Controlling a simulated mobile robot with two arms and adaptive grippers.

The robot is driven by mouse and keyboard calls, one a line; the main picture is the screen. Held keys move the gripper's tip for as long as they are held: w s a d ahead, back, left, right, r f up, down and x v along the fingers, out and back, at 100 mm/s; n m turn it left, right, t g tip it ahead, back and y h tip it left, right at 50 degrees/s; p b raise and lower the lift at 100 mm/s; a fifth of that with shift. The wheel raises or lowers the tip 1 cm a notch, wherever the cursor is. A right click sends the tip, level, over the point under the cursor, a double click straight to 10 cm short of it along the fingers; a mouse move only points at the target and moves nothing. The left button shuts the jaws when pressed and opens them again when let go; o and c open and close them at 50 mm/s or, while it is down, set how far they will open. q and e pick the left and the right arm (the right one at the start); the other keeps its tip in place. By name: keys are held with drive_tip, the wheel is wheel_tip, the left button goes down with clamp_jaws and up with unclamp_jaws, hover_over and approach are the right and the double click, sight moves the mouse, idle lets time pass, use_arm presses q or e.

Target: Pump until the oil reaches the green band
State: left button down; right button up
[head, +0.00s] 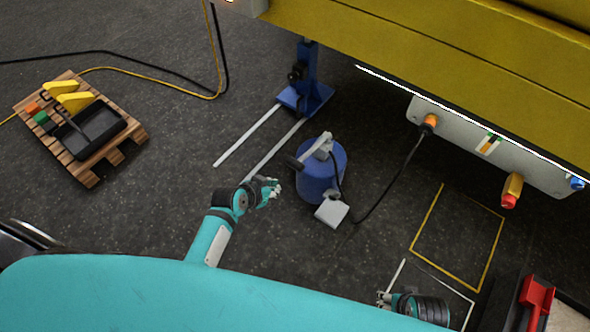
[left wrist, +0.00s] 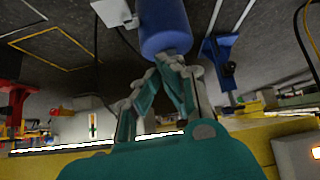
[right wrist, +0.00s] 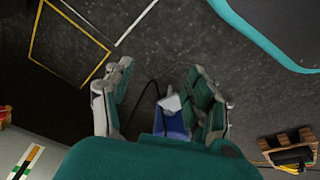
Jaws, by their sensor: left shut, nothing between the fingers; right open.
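The blue pump drum (head: 320,178) stands on the dark floor, with a hand lever (head: 318,147) ending in a black grip (head: 293,162). It also shows in the left wrist view (left wrist: 164,25). My left gripper (head: 274,187) is shut and empty, left of the drum and below the grip, apart from both. My right gripper (head: 382,299) is open and empty, low over the floor's near side; its spread fingers show in the right wrist view (right wrist: 160,75). The gauge (head: 488,144) on the grey panel has a green mark; the oil level is too small to read.
A black hose runs from the pump to an orange connector (head: 430,122) on the grey panel (head: 460,140) under the yellow boom (head: 440,60). A light grey pad (head: 332,211) lies beside the drum. A blue stand (head: 305,85) is behind; a loaded pallet (head: 80,130) is left.

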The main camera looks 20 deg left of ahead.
use_arm(q)
drive_tip(key=w+r+m+t+h+b, duration=0.1)
drive_tip(key=w+r, duration=0.3)
drive_tip(key=r, duration=0.4)
drive_tip(key=shift+w+t+b, duration=0.15)
drive_tip(key=shift+t+b, duration=0.35)
drive_tip(key=shift+b, duration=0.35)
use_arm(e)
drive_tip(key=shift+t, duration=0.3)
drive_tip(key=r, duration=0.5)
drive_tip(key=shift+w+r, duration=0.25)
drive_tip(key=shift+r, duration=0.05)
drive_tip(key=b+v, duration=0.2)
drive_tip(key=v, duration=0.4)
use_arm(q)
drive_tip(key=b, duration=0.3)
hover_over(295, 167)
wheel_tip(295, 167, down, 8)
drive_tip(key=shift+a+f, duration=0.1)
drive_tip(key=shift+f, duration=0.75)
use_arm(e)
drive_tip(key=w+a+t+y, duration=0.1)
drive_tip(key=w+t, duration=0.3)
drive_tip(key=w, duration=0.2)
drive_tip(key=shift+w+a+r, duration=0.35)
drive_tip(key=shift+w+r, duration=0.05)
